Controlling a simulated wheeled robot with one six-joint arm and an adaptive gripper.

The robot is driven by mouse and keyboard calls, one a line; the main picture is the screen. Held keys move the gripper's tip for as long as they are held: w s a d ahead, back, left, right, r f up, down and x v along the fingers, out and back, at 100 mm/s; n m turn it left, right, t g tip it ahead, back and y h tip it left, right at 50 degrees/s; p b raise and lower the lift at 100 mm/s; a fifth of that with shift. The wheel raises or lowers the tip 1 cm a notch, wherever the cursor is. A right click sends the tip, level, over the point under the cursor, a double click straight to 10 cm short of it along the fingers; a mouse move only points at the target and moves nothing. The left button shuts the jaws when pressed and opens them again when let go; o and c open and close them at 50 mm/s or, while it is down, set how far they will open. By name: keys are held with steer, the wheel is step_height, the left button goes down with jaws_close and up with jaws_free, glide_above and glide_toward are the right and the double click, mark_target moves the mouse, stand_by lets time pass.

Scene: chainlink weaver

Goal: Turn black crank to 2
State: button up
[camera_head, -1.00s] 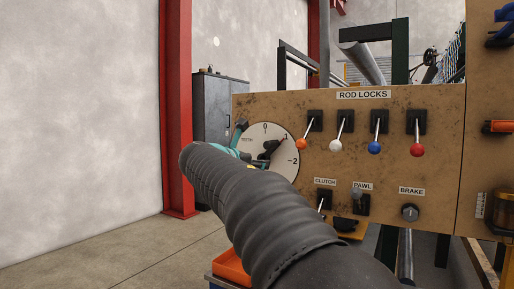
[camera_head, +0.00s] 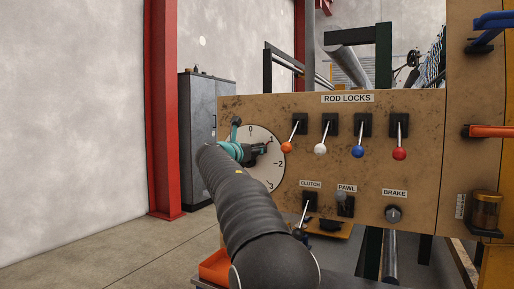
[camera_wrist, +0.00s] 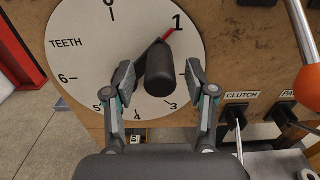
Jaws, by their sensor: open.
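The black crank (camera_wrist: 160,72) sits on a round white dial (camera_wrist: 75,20) marked TEETH. In the wrist view its red pointer (camera_wrist: 169,33) points at the 1. My gripper (camera_wrist: 160,80) is open, with one finger on each side of the crank's black handle. I cannot tell whether either finger touches it. The 2 is hidden behind the right finger in the wrist view.
Right of the dial are four-coloured rod lock levers, with the orange-knobbed one (camera_head: 287,147) nearest. Below are the clutch lever (camera_head: 307,204), pawl switch (camera_head: 345,202) and brake knob (camera_head: 393,214). A grey cabinet (camera_head: 197,120) and red column (camera_head: 162,110) stand behind, left.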

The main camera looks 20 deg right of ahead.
steer(key=shift+x, duration=1.15)
jaws_close()
